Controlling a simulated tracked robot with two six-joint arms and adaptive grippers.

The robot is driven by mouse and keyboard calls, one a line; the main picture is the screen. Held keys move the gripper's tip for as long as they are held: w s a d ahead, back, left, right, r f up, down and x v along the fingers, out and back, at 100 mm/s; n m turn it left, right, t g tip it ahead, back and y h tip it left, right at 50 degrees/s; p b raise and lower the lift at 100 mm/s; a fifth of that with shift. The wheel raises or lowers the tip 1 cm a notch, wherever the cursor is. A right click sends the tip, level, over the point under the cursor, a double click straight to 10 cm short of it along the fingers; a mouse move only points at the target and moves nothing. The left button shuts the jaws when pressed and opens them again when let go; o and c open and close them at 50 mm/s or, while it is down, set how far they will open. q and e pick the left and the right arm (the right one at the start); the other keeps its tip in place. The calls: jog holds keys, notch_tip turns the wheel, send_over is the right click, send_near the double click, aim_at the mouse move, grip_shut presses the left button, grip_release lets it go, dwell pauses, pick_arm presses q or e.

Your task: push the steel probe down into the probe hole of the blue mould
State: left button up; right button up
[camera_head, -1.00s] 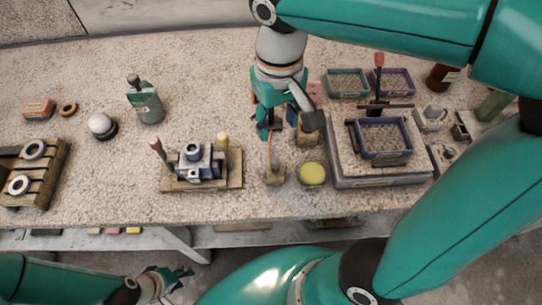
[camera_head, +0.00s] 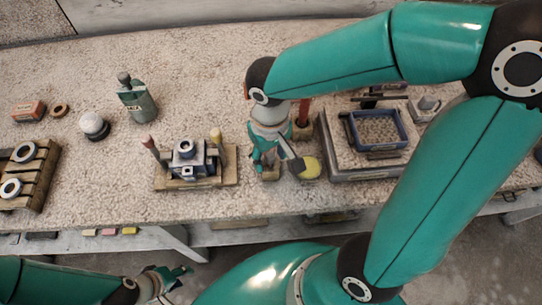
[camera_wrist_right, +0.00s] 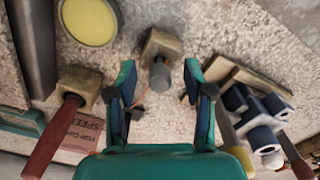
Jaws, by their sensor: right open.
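The blue mould (camera_head: 187,152) sits on a wooden base at the middle left of the bench. It also shows at the right of the right wrist view (camera_wrist_right: 250,108). The steel probe (camera_wrist_right: 161,78) stands in a small wooden block (camera_wrist_right: 163,43), its grey end towards the right wrist camera. My right gripper (camera_wrist_right: 160,88) is open, with its fingers on either side of the probe and apart from it. In the head view my right gripper (camera_head: 277,163) hides the probe and most of its block. My left gripper (camera_head: 174,279) is low at the left, off the bench; its jaws are unclear.
A yellow round pad (camera_head: 311,170) lies just right of the right gripper. A red-handled tool (camera_head: 303,112) stands in a block behind it. Posts flank the mould.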

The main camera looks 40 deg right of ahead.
jog(key=shift+f, duration=0.2)
grip_shut()
jog(key=shift+r, duration=0.2)
